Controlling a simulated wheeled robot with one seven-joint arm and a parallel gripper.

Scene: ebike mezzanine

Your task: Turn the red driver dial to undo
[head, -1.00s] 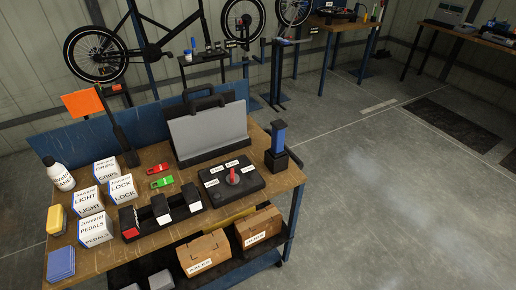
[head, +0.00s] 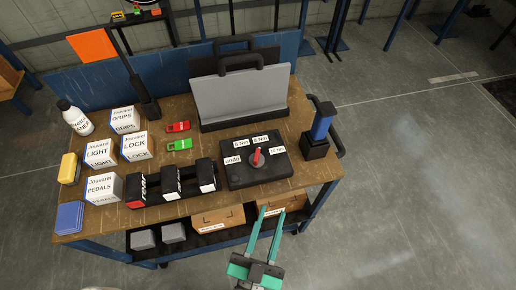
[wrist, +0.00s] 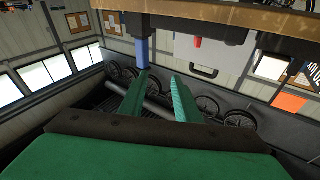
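The red driver dial (head: 258,157) stands upright on a flat black box (head: 245,176) at the front right of the workbench. White labels ring it: "undo" (head: 232,160) on the left, then three Nm labels across the back and right. I cannot tell which label the dial points at. My gripper (head: 273,210), with two teal fingers, is open and empty, in front of the bench edge and the box, apart from the dial. In the wrist view the open fingers (wrist: 160,79) show with nothing between them; a small red piece (wrist: 198,42) beyond looks like the dial.
A blue-handled driver (head: 322,122) stands in a black holder right of the box. A grey case (head: 240,98) is behind it, a black three-slot rack (head: 172,184) to its left. Cardboard boxes (head: 218,217) sit on the lower shelf. The floor at right is clear.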

